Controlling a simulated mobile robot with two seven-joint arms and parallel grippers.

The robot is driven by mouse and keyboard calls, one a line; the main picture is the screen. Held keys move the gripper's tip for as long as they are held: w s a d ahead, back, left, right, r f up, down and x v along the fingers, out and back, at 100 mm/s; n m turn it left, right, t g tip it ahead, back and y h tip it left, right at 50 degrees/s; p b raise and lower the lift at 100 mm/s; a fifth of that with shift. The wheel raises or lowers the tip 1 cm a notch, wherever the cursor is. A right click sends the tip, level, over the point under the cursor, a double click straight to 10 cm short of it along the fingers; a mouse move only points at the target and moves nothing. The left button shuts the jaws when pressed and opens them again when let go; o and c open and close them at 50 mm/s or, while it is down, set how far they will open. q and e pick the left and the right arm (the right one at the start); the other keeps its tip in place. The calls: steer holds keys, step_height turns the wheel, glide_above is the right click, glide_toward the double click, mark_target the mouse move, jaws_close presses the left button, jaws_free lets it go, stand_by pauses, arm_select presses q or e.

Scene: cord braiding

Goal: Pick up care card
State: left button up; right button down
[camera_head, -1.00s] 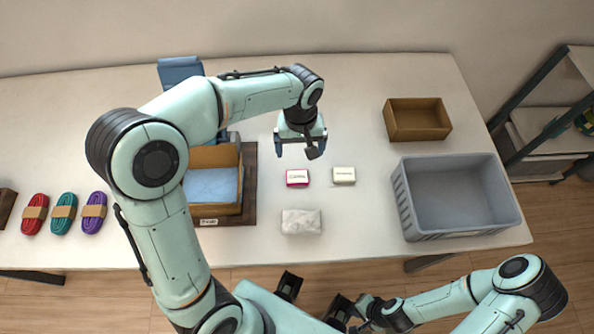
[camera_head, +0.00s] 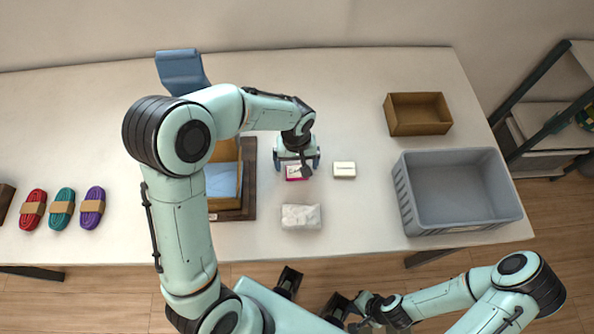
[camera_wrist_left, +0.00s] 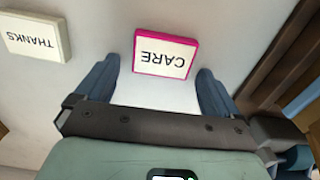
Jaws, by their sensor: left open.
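The care card (camera_head: 294,173) is a small white block with a pink edge, lying on the table. In the left wrist view the card (camera_wrist_left: 164,54) reads "CARE" upside down and lies just beyond and between my left fingers. My left gripper (camera_head: 298,168) is open above the card and partly covers it; in the left wrist view the gripper (camera_wrist_left: 157,85) holds nothing. My right gripper (camera_head: 362,312) is low in the head view, away from the table; its fingers are too small to judge.
A thanks card (camera_head: 344,170) lies right of the care card, and a white crumpled packet (camera_head: 301,217) in front. An open box with blue lining (camera_head: 222,180) stands at left on a dark board. A grey crate (camera_head: 456,228), a brown tray (camera_head: 418,133) and cord bundles (camera_head: 62,208) stand further off.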

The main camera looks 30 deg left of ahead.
mark_target(296, 165)
arm_select(q)
steer(key=shift+c, duration=0.4)
steer(key=c, duration=1)
steer(key=shift+r, duration=0.1)
steer(key=shift+c, duration=0.2)
